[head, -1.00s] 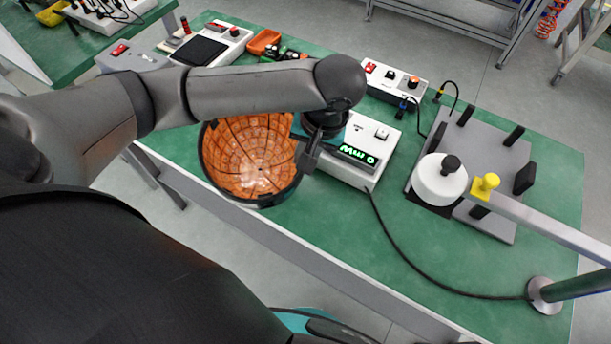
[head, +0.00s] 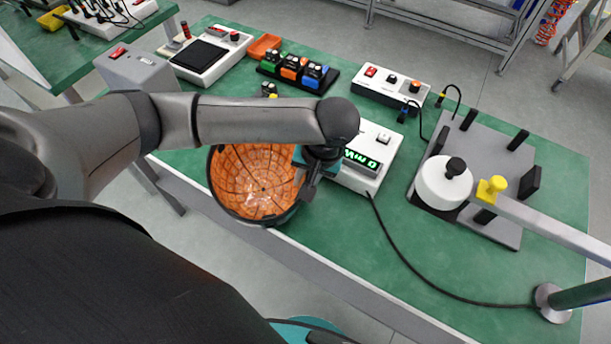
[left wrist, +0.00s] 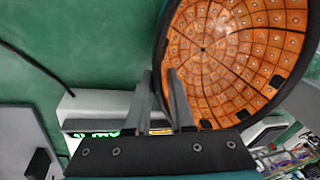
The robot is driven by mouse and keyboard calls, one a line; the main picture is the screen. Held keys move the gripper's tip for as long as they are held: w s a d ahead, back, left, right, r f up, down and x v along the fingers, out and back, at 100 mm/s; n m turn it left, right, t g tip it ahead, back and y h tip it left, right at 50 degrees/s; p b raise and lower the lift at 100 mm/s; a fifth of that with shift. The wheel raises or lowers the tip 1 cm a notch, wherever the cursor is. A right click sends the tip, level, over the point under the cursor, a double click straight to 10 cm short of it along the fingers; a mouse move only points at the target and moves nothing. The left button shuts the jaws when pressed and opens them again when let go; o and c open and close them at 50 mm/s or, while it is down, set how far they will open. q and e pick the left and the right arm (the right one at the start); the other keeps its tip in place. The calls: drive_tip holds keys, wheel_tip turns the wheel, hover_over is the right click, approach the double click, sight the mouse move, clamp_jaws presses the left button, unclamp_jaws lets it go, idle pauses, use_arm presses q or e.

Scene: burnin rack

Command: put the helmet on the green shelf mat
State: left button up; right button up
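The helmet (head: 258,180) is a round dark-rimmed shell with an orange, grid-patterned inside turned toward the head camera. It hangs at the front edge of the green workbench, tilted. My left gripper (head: 306,188) is at the helmet's right rim in the head view. In the left wrist view its two fingers (left wrist: 163,78) are close together with the rim between them, and the helmet (left wrist: 235,55) fills the upper right. The grip seems to be on the rim, though the fingers partly hide the contact. I cannot make out a separate green shelf mat. My right gripper is out of view.
A white meter box (head: 378,143) with a green display stands right behind the gripper. A grey fixture plate (head: 480,150) with black posts and a white round weight (head: 443,184) is at right. A black cable (head: 415,270) crosses the clear front right of the bench.

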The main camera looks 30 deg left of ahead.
use_arm(q)
drive_tip(key=o, duration=0.4)
drive_tip(key=shift+c, duration=0.2)
drive_tip(key=shift+r, duration=0.15)
